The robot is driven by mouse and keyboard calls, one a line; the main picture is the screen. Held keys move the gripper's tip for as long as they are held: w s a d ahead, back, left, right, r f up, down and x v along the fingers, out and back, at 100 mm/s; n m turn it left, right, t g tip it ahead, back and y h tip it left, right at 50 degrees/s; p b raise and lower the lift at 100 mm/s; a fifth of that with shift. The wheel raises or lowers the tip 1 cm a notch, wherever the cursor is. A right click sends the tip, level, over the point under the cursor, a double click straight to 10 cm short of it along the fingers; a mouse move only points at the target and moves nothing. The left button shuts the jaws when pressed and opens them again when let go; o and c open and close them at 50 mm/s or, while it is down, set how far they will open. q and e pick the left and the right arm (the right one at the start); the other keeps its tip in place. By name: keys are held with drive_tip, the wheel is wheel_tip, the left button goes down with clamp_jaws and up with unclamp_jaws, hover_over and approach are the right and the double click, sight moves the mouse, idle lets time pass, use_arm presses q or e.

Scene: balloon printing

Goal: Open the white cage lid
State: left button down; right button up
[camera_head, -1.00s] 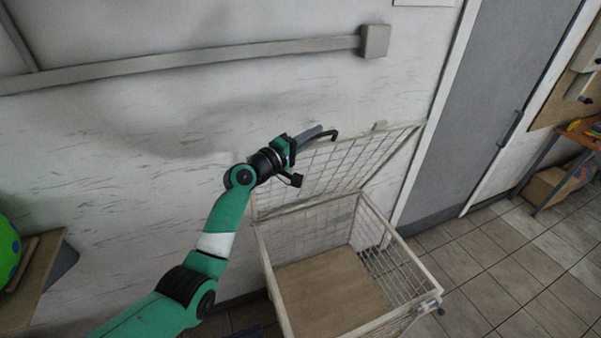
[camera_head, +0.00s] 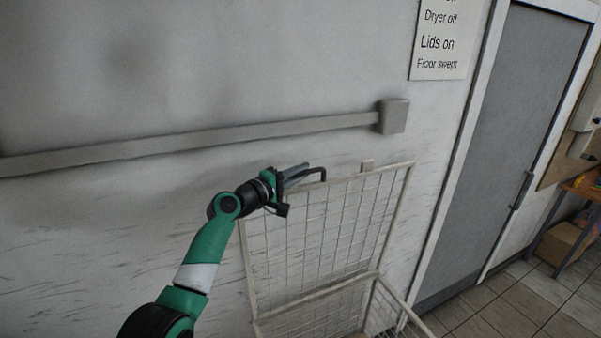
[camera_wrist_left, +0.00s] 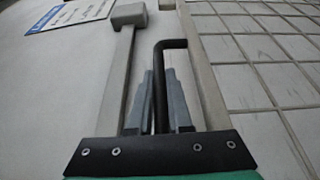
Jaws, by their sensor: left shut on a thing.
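The white cage lid (camera_head: 345,215) is a wire grid panel standing raised and near upright against the wall in the head view. Its grid also shows at the right of the left wrist view (camera_wrist_left: 265,75). The white cage (camera_head: 330,308) is below it, mostly cut off by the bottom edge. My left gripper (camera_head: 297,178) is at the lid's upper edge, near its top left part. Its grey fingers (camera_wrist_left: 160,100) are shut on the dark bent handle (camera_wrist_left: 160,65) beside the lid's frame bar. My right gripper is in neither view.
A grey rail with a square end box (camera_head: 393,116) runs along the wall above the lid. A printed sign (camera_head: 441,40) hangs at upper right. A grey door (camera_head: 500,150) stands right of the cage.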

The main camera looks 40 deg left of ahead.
use_arm(q)
drive_tip(key=c, duration=0.8)
unclamp_jaws()
drive_tip(key=shift+s, duration=0.15)
drive_tip(key=shift+c, duration=0.2)
drive_tip(key=s+p, duration=0.4)
drive_tip(key=s, duration=0.7)
drive_tip(key=shift+s+f+p, duration=0.15)
drive_tip(key=shift+s+p, duration=0.15)
